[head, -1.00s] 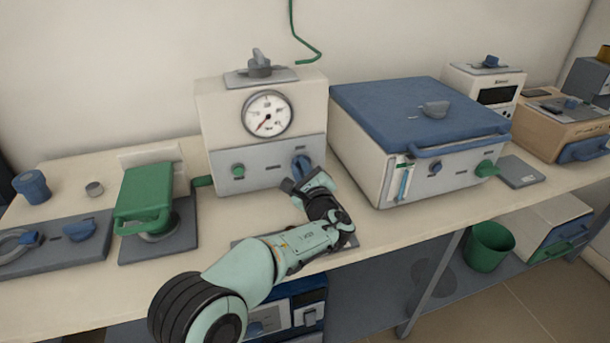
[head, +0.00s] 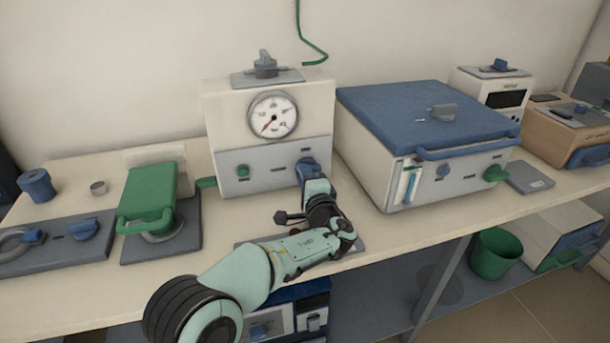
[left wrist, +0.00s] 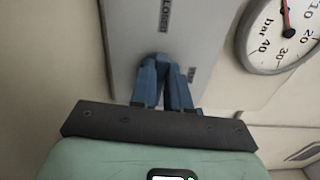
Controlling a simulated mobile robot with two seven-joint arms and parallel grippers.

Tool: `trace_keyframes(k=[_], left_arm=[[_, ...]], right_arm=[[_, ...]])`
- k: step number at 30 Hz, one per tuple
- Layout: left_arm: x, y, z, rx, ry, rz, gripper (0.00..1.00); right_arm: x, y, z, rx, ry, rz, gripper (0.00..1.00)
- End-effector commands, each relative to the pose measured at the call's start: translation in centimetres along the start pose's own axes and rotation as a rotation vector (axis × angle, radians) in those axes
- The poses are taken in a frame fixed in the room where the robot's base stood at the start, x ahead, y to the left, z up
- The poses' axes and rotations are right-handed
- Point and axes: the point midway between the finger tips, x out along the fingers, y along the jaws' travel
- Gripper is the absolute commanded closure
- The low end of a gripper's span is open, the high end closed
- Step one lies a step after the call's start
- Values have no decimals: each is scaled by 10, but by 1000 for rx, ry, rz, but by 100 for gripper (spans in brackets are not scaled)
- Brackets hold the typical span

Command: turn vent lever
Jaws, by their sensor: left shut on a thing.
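The blue vent lever (head: 304,162) is on the grey front panel of the white gauge box, at the panel's right. My left gripper (head: 310,174) reaches up to it from the front and is shut on it. In the left wrist view, the gripper (left wrist: 164,66) shows as blue finger-like shapes against the panel (left wrist: 190,25), with a "CLOSED" label beyond them. The lever itself is largely covered there, so its exact angle cannot be told. My right gripper is not in view.
A round gauge (head: 273,115) and a grey knob (head: 265,66) are on the gauge box. A white furnace with a blue lid (head: 425,115) stands close on the right. A green-handled press (head: 150,195) stands left.

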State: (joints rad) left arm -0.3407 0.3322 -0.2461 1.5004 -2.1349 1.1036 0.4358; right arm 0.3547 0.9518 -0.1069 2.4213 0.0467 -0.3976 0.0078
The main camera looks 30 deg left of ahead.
Motion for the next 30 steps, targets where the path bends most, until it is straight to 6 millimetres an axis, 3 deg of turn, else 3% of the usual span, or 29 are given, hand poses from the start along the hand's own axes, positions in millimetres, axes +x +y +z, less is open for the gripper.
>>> trace_keyframes(k=[22, 23, 24, 25, 30], left_arm=[[0, 2, 0, -88, 0, 2, 100], [0, 2, 0, -88, 0, 2, 78], [0, 2, 0, -87, 0, 2, 65], [0, 2, 0, -87, 0, 2, 58], [0, 2, 0, -86, 0, 1, 58]], right_arm=[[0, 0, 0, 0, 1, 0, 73], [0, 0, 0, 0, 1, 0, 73], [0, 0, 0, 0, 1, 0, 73], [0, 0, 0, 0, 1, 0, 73], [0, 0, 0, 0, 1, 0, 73]])
